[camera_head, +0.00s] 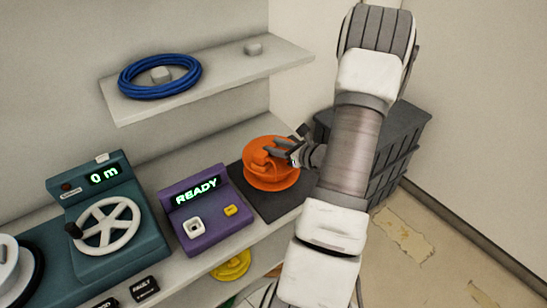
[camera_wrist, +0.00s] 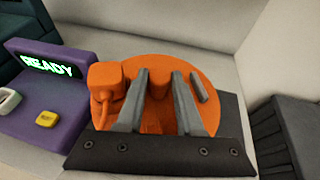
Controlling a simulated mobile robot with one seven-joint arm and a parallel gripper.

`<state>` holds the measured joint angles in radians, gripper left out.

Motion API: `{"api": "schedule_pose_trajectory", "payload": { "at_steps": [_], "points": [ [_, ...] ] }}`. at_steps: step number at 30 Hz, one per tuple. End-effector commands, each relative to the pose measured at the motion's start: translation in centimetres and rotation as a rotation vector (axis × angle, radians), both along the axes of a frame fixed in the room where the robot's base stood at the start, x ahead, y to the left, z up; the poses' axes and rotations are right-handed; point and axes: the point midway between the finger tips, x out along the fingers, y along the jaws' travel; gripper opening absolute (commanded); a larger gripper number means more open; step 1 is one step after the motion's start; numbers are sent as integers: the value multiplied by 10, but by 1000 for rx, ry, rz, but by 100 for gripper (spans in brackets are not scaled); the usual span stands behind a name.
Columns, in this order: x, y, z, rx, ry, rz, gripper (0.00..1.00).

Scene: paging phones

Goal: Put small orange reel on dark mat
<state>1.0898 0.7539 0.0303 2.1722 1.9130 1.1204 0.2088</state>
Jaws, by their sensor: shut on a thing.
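The small orange reel (camera_head: 270,178) is over the dark mat (camera_head: 281,206) on the lower shelf, right of the purple READY device. In the head view it appears to rest on the mat, though contact underneath is hidden. My gripper (camera_head: 273,154) reaches in from the right with its fingers at the reel's upper hub, shut on it. In the wrist view the orange reel (camera_wrist: 205,82) fills the middle, with my gripper (camera_wrist: 161,78) fingers either side of its central part. The dark mat (camera_wrist: 229,108) shows at the reel's right.
The purple device (camera_head: 203,222) stands close left of the mat. A teal counter machine (camera_head: 84,258) with a crank wheel is further left. A dark crate (camera_head: 398,150) stands on the right.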

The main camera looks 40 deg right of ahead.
Motion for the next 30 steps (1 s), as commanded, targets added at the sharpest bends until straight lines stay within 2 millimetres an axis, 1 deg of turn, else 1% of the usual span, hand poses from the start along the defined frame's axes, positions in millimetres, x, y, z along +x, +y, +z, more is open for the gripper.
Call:
{"api": "schedule_pose_trajectory", "payload": {
  "at_steps": [1,5,12,15,24,28,29,30],
  "points": [
    [4,2,-1,0,-3,1,0],
    [7,2,-6,1,-3,-1,0],
    [7,3,-35,2,-2,-1,0],
    [7,2,-41,1,-3,-1,0],
    [7,2,-43,-1,-3,-1,0],
    [7,2,-47,-1,-3,-1,0],
    [6,2,-48,0,0,-1,38],
    [6,3,-47,0,0,-1,45]
  ]
}}
